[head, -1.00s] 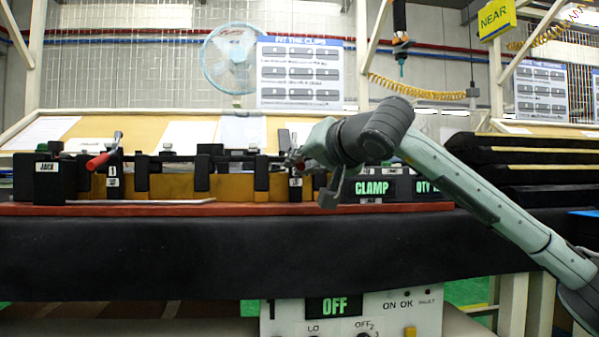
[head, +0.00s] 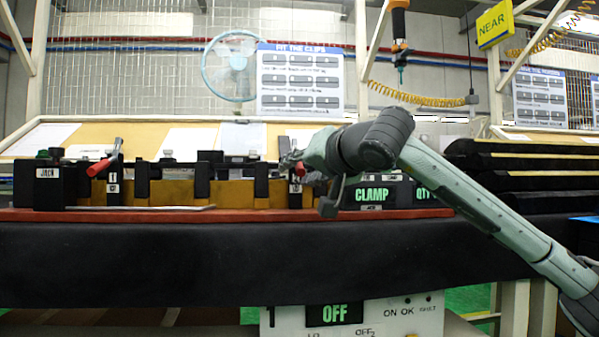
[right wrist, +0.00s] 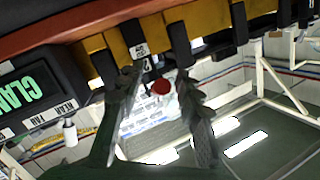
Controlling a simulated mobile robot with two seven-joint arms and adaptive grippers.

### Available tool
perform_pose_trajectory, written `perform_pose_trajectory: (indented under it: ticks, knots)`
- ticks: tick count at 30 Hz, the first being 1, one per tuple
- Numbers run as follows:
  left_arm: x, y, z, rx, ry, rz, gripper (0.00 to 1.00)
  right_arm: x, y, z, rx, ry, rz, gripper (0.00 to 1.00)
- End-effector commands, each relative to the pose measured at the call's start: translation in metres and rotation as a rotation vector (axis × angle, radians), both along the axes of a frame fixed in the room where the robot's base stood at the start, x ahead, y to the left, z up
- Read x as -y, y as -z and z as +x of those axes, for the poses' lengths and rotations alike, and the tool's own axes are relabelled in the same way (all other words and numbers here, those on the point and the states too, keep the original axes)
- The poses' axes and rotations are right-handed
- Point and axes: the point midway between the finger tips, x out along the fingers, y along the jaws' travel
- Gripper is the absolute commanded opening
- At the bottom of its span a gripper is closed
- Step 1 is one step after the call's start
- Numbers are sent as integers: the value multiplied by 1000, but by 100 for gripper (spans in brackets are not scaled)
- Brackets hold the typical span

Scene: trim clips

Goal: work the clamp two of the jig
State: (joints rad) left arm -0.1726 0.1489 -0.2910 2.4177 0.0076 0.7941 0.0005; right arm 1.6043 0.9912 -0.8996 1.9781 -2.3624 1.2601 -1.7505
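The jig (head: 225,194) is a yellow and black fixture on the bench. Clamp two (head: 296,186) is a black post with a small white label near its right end, partly hidden by my right gripper (head: 291,160). In the right wrist view the round red end of its handle (right wrist: 160,87) shows between the two fingers of my right gripper (right wrist: 160,93). The fingers are apart, with gaps visible on both sides of the red end. Clamp one (head: 113,183), with a red handle (head: 99,167), stands at the jig's left. My left gripper is not in view.
A black box lettered CLAMP (head: 373,195) stands just right of clamp two, close under my right arm. A black block labelled JACK (head: 47,173) is at the left end. Black stacked trays (head: 530,170) stand at the right. A control panel (head: 385,312) reads OFF.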

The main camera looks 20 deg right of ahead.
Motion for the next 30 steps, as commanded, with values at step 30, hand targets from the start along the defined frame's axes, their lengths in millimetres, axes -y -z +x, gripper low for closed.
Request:
perform_pose_trajectory:
  ticks: [30]
  knots:
    - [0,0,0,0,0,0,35,5,-18,-119,0,0,0,35]
